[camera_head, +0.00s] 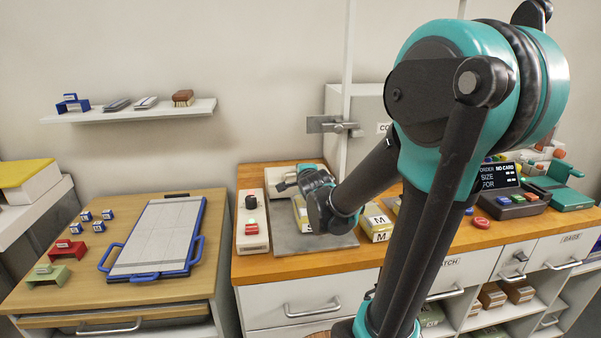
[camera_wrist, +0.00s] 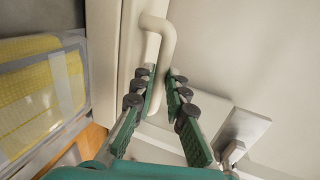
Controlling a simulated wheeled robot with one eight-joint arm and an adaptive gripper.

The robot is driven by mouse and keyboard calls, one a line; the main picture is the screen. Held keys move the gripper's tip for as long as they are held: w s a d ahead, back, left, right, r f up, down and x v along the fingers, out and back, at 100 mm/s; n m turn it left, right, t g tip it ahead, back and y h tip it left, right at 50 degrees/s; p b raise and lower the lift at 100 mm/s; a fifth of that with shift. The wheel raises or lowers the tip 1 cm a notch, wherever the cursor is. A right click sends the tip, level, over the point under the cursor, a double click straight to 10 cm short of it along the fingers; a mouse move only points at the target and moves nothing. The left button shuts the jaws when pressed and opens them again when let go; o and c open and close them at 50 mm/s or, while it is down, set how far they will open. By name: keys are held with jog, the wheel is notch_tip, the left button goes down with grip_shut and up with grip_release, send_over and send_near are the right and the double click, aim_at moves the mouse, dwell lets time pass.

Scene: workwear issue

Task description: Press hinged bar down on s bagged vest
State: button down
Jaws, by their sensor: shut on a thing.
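A cream bent bar (camera_wrist: 167,45), which looks like the handle of the hinged bar, runs between my gripper's two green fingers (camera_wrist: 161,80) in the wrist view, and they are closed on it. The bar's hinge is not clear. A yellow bagged vest (camera_wrist: 35,95) under clear film lies left of the fingers, apart from them. In the head view my gripper (camera_head: 283,186) is over the back of the grey plate (camera_head: 320,243). The bagged vest (camera_head: 301,212) shows only in part beside my wrist, which hides much of it and the bar.
A control box (camera_head: 253,232) with a knob and red and green buttons stands left of the plate. Packets marked M (camera_head: 377,229) lie right of it. A blue-framed board (camera_head: 155,240) is on the left table. A grey cabinet (camera_head: 365,110) stands behind.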

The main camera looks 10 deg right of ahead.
jog(key=shift+s+f, duration=0.25)
jog(key=shift+f, duration=0.05)
jog(key=c, duration=1.8)
grip_release()
jog(key=shift+w, duration=0.1)
jog(key=shift+r, duration=0.1)
